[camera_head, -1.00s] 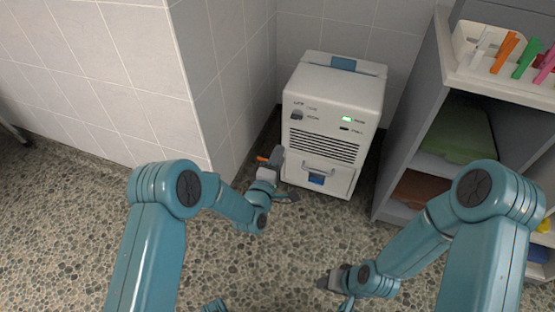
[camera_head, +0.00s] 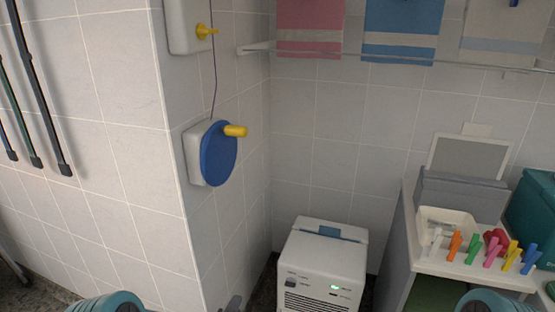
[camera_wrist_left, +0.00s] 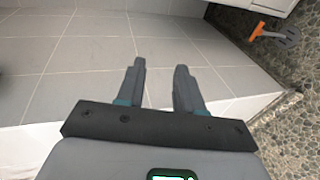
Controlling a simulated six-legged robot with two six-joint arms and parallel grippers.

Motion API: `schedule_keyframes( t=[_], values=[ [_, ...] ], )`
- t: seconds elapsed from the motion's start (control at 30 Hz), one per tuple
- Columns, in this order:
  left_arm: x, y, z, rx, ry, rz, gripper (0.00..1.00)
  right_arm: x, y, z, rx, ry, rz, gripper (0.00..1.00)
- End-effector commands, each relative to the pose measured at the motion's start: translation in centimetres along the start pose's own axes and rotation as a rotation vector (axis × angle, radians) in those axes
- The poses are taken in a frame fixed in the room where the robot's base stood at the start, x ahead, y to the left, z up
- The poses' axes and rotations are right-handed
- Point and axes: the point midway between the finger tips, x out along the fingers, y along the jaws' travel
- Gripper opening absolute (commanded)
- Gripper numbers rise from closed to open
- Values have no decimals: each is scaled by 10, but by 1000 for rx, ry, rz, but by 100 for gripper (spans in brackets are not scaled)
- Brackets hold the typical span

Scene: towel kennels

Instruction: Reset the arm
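My left gripper (camera_wrist_left: 160,68) shows in the left wrist view with its two dark fingers apart and nothing between them. It faces the grey tiled wall (camera_wrist_left: 85,50). In the head view only a dark tip of the left gripper (camera_head: 232,303) shows at the bottom edge, left of the white machine (camera_head: 325,263). The teal tops of my left arm (camera_head: 105,304) and my right arm (camera_head: 490,301) show at the bottom edge. My right gripper is out of view.
An orange-handled tool (camera_wrist_left: 258,31) lies on the pebbled floor in the left wrist view. A blue wheel with a yellow handle (camera_head: 219,153) sticks out from the wall corner. A shelf unit (camera_head: 400,255) stands at right, with colourful clips (camera_head: 490,250) on top. Towels (camera_head: 400,30) hang above.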

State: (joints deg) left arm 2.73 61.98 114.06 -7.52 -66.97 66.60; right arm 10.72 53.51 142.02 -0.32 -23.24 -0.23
Motion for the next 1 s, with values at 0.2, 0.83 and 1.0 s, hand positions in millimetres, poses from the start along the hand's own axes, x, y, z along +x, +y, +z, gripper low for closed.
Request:
schedule_keyframes(
  t=[0.2, 0.83, 1.0],
  values=[
    [-88, 25, -10, 158, -79, -322, 36, -96, -37, 4, -6, -33, -1, 42],
    [-310, -44, 61, 762, -923, -820, 36, -139, -54, 20, -6, -94, -1, 42],
    [-309, -44, 61, 796, -942, -803, 36, -139, -54, 20, -6, -93, -1, 42]
  ],
)
